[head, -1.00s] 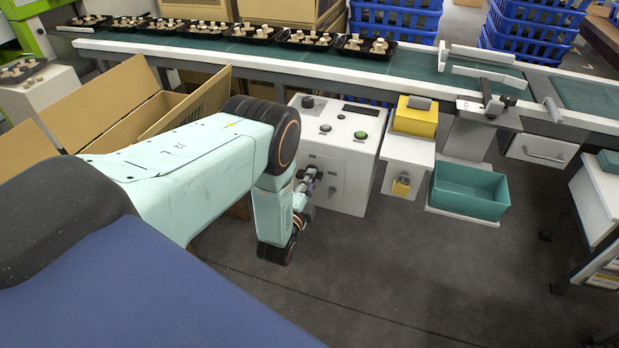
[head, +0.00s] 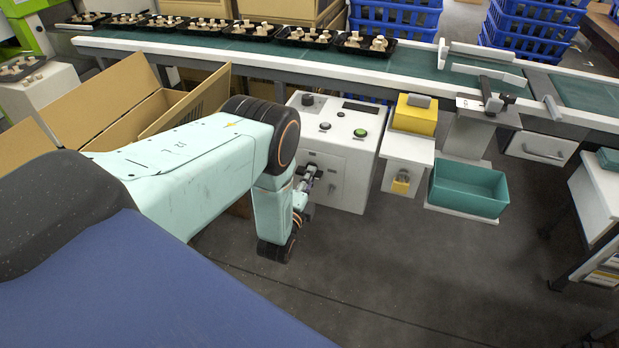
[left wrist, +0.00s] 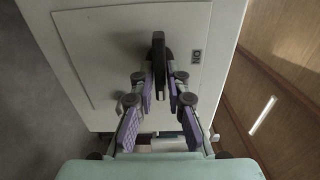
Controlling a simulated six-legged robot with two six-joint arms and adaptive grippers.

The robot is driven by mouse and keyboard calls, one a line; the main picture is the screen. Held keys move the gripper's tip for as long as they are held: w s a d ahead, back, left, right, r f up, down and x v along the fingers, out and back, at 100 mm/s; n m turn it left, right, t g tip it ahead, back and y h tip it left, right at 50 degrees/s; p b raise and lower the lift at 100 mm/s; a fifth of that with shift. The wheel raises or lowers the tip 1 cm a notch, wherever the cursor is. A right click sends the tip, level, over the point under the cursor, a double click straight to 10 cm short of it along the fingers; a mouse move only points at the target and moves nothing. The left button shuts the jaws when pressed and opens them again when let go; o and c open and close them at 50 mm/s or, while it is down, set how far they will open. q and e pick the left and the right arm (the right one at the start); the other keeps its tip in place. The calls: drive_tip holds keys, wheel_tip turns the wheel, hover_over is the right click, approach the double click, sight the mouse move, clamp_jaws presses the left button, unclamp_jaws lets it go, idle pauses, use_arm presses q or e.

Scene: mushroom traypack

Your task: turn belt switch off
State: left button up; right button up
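The belt switch (left wrist: 158,60) is a black lever on the flat face of a white control box (head: 332,185). In the head view the left gripper (head: 311,178) is in front of the box face and hides the switch. My right gripper is not in view.
A conveyor (head: 420,62) carries several black trays of mushrooms behind the box. An open cardboard carton (head: 95,112) is left of the box. A yellow-topped stand (head: 413,118) and a teal bin (head: 468,190) are to its right. The floor in front is clear.

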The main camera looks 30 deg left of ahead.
use_arm(q)
drive_tip(key=o, duration=0.3)
drive_tip(key=shift+d, duration=0.1)
drive_tip(key=v, duration=1.2)
idle(0.3)
